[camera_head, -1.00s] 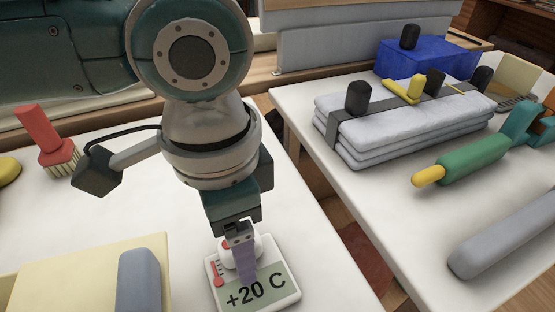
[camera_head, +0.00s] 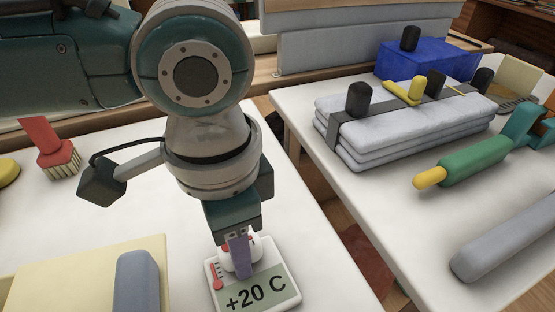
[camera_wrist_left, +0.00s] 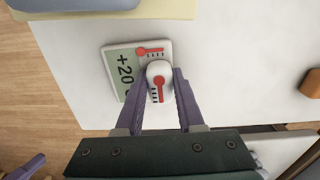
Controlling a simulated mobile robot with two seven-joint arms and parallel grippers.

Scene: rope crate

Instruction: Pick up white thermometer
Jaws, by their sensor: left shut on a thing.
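The white thermometer (camera_head: 280,289) is a flat white block with a green face reading "+20 C", a red thermometer mark and a raised white knob. It is at the bottom middle of the head view, at the left table's right side. In the left wrist view the thermometer (camera_wrist_left: 120,75) shows below my fingers. My left gripper (camera_head: 240,262) points down at it, its purple fingers shut on the knob from both sides. The left gripper (camera_wrist_left: 160,85) also shows this in the wrist view. I cannot tell whether the thermometer touches the table.
A red-handled brush (camera_head: 50,148) and a cream board (camera_head: 60,285) with a grey-blue block (camera_head: 136,283) are on the left table. Across a gap, the right table holds folded grey towels (camera_head: 400,118), a blue box (camera_head: 428,60) and a green rolling pin (camera_head: 475,160).

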